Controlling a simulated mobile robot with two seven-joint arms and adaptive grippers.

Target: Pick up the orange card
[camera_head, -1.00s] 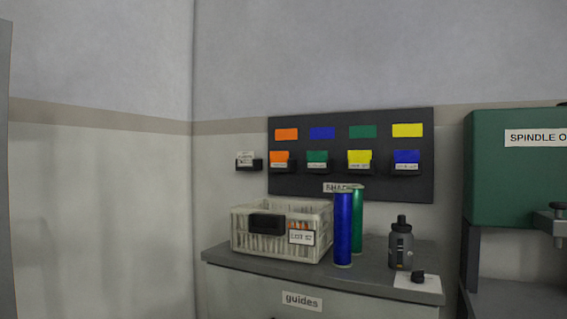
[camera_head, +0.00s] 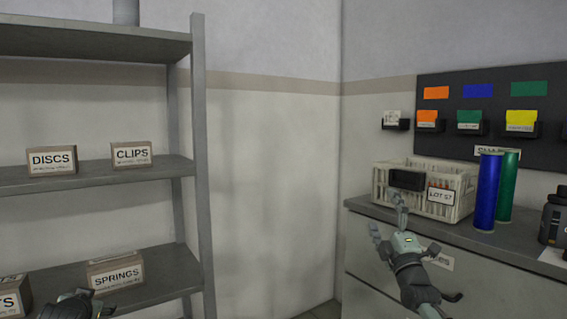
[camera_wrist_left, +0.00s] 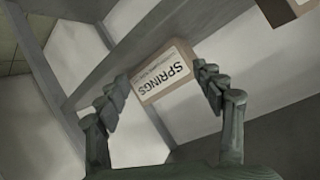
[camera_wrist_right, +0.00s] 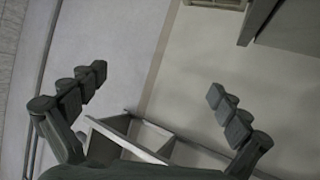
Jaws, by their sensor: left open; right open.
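An orange card (camera_head: 427,116) sits in a dark holder at the left of the board's lower row. A flat orange patch (camera_head: 436,92) is on the board above it. My right gripper (camera_head: 388,215) is open and empty, in front of the crate, below and left of the card. In the right wrist view my right gripper (camera_wrist_right: 156,84) has its fingers wide apart, with no card in sight. My left gripper (camera_head: 85,304) is low at the left by the shelf. In the left wrist view my left gripper (camera_wrist_left: 160,84) is open, with the SPRINGS box beyond its fingers.
A white crate (camera_head: 462,205), a blue tube (camera_head: 487,190), a green tube (camera_head: 509,185) and a dark bottle (camera_head: 554,218) stand on the grey cabinet below the board. A shelf (camera_head: 200,180) at left holds boxes, including SPRINGS (camera_head: 116,272). Bare wall lies between.

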